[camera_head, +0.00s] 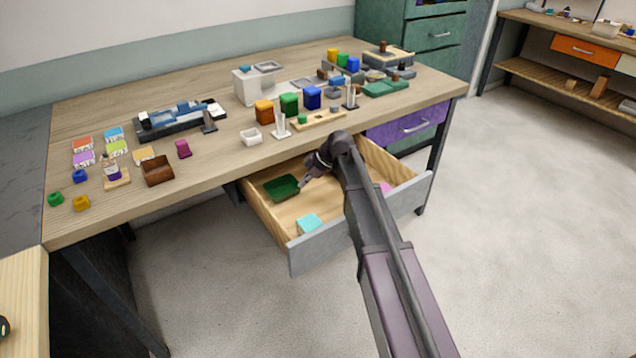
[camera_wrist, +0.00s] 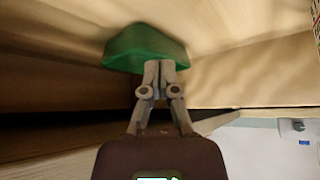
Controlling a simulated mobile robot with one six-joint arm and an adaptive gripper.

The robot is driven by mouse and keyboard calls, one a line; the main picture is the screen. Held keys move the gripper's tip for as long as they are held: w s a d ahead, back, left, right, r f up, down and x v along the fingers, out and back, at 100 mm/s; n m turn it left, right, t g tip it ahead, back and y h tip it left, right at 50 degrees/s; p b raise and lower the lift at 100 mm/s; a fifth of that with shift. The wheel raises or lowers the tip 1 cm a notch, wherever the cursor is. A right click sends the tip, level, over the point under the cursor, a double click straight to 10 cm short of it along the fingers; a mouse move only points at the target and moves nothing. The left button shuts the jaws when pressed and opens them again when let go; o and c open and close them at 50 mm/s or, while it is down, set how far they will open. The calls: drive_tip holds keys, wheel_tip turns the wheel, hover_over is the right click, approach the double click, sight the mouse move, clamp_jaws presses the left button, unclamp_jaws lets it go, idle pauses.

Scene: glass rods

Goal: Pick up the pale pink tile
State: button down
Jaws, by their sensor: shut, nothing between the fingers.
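The pale pink tile (camera_head: 386,187) lies in the open drawer, toward its right side. Only a small part of it shows past my arm, and it is not in the wrist view. My gripper (camera_head: 303,184) is inside the drawer, well to the left of the pink tile. It is shut and empty. In the wrist view my gripper (camera_wrist: 160,66) has its fingertips together, in front of a dark green tray (camera_wrist: 146,42). I cannot tell whether they touch the tray.
The open drawer (camera_head: 345,233) also holds the green tray (camera_head: 281,188) at left and a pale cyan tile (camera_head: 310,222) near the front. My arm crosses the drawer's front. The tabletop (camera_head: 225,165) above carries many blocks and small containers, with its edge close behind my gripper.

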sight(282, 189)
drive_tip(key=a, duration=0.2)
drive_tip(key=shift+w+a, duration=0.1)
drive_tip(key=shift+a, duration=0.3)
drive_tip(key=shift+d+f+b, duration=0.15)
drive_tip(key=shift+f+b, duration=0.3)
drive_tip(key=shift+f, duration=0.05)
drive_tip(key=shift+f+b, duration=0.25)
drive_tip(key=shift+b, duration=0.1)
